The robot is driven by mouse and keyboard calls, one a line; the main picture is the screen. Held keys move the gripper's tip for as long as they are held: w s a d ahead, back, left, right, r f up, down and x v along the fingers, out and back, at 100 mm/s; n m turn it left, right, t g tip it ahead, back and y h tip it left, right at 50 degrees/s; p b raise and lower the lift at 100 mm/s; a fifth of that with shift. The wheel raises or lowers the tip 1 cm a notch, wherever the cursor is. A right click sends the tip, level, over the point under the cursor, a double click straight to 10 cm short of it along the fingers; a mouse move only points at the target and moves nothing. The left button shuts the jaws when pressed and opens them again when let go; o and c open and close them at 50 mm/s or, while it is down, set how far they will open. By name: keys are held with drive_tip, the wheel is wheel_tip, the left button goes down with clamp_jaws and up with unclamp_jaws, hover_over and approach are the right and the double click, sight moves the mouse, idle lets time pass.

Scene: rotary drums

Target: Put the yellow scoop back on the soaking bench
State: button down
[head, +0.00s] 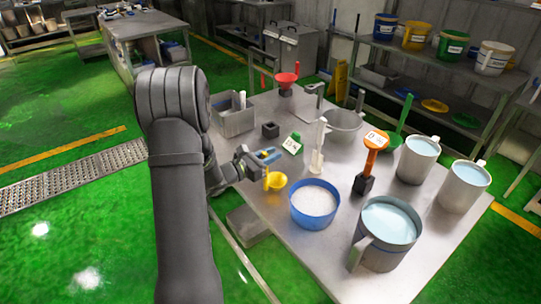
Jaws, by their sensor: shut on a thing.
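My gripper (258,166) is at the left edge of the metal bench (232,166), which I take to be the soaking bench. It is shut on the yellow scoop (277,181). The scoop's handle is partly hidden at the jaws, and its round bowl points to the lower right. The scoop shows over the bench's left edge; I cannot tell whether it touches the top.
A blue tub of white powder (315,203) stands right of the scoop. Metal jugs (387,222) of pale liquid stand further right. A white upright tool (318,150), an orange-headed device (370,155) and a grey bin (235,121) also stand on the bench. Green floor lies left.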

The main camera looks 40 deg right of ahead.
drive_tip(key=shift+f, duration=0.1)
drive_tip(key=c, duration=1.3)
unclamp_jaws()
drive_tip(key=shift+o, duration=0.2)
drive_tip(key=a, duration=1.2)
